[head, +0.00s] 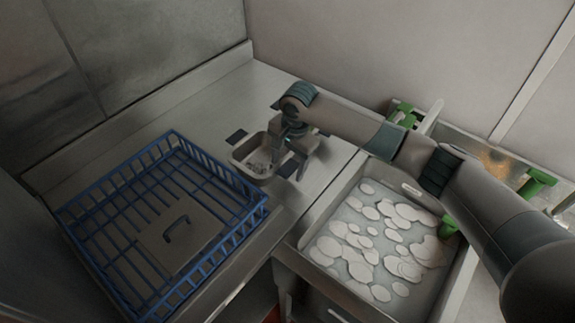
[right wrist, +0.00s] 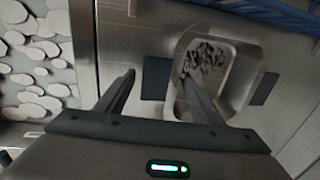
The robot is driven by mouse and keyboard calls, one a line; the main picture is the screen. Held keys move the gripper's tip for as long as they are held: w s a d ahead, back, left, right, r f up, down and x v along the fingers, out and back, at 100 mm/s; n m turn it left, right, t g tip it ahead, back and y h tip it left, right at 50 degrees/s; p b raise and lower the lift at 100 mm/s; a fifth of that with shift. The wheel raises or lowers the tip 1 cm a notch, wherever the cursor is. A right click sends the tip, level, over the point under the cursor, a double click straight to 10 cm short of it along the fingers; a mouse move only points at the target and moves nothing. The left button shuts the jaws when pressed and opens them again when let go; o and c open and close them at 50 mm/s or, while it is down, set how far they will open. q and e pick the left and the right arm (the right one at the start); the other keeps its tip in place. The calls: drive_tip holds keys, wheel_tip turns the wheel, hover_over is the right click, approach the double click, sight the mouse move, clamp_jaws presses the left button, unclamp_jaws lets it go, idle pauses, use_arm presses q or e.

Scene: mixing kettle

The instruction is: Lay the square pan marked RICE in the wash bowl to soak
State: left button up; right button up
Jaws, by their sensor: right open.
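A small square metal pan (head: 240,158) with dark residue inside stands on the steel counter; I cannot read a RICE mark on it. It also shows in the right wrist view (right wrist: 243,75), with dark pads at two sides. My right gripper (head: 289,170) is open at the pan's right side. In the right wrist view my right gripper (right wrist: 159,77) has one finger over the pan's inside and the other outside its wall; contact is unclear. The wash bowl (head: 330,201), a sunken basin of water with white foam patches, lies to the right. My left gripper is not in view.
A blue wire rack (head: 85,250) with a flat square lid (head: 180,235) in it stands left of the pan. Green-handled items (head: 538,182) are at the back right, behind my right arm. Bare counter lies behind the pan.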

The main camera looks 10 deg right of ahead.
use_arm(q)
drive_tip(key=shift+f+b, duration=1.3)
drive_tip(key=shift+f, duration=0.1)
use_arm(e)
wheel_tip(320, 180, up, 11)
drive_tip(key=s+d, duration=0.1)
drive_tip(key=shift+r, duration=0.2)
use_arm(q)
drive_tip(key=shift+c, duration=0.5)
